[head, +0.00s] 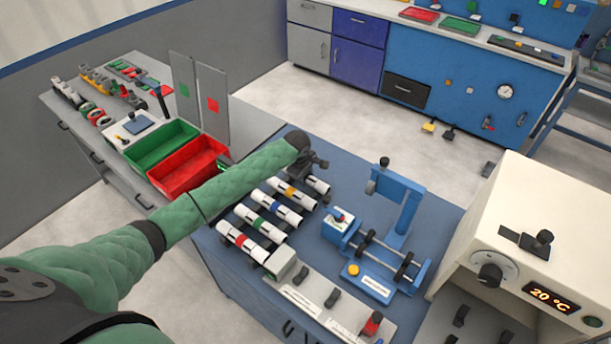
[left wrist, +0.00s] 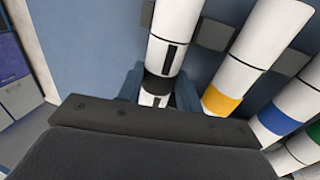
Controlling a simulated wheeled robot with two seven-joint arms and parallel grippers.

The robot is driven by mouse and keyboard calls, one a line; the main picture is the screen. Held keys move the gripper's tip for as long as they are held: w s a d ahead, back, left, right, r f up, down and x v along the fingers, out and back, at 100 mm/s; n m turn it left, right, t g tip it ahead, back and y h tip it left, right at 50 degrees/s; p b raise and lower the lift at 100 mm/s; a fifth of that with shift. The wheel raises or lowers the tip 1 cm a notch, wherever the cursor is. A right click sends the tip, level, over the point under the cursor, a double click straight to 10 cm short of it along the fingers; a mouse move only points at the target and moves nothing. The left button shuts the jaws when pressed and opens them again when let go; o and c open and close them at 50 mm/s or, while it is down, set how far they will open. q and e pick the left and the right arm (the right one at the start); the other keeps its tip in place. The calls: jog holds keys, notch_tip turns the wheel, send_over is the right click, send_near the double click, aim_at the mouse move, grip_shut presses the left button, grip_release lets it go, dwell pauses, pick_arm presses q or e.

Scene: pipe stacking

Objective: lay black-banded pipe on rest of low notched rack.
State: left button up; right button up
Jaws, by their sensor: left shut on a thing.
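The black-banded pipe (left wrist: 174,50) is white with a black band. In the head view its white end (head: 317,184) shows at the far end of the pipe row, partly hidden by my gripper. My left gripper (head: 308,165) is shut on it; in the left wrist view the fingers (left wrist: 158,88) are on both sides of the pipe at the band. Grey blocks of the low notched rack (left wrist: 215,34) show between the pipes. I cannot tell whether the held pipe touches the rack. My right gripper is not in view.
Beside it lie a yellow-banded pipe (head: 292,191), a blue-banded pipe (head: 276,207), a green-banded pipe (head: 260,223) and a red-banded pipe (head: 242,241). A blue stand (head: 400,200) rises to the right. A white oven-like box (head: 540,230) and red bin (head: 188,165) flank the bench.

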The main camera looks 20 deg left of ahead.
pick_arm(q)
jog(key=shift+f, duration=0.15)
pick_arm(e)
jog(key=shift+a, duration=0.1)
pick_arm(q)
jog(key=o, duration=1.1)
jog(key=shift+s+r+b, duration=0.1)
jog(key=shift+r+b, duration=0.3)
jog(key=shift+r, duration=0.05)
jog(key=b+v, duration=0.2)
jog(key=v, duration=0.5)
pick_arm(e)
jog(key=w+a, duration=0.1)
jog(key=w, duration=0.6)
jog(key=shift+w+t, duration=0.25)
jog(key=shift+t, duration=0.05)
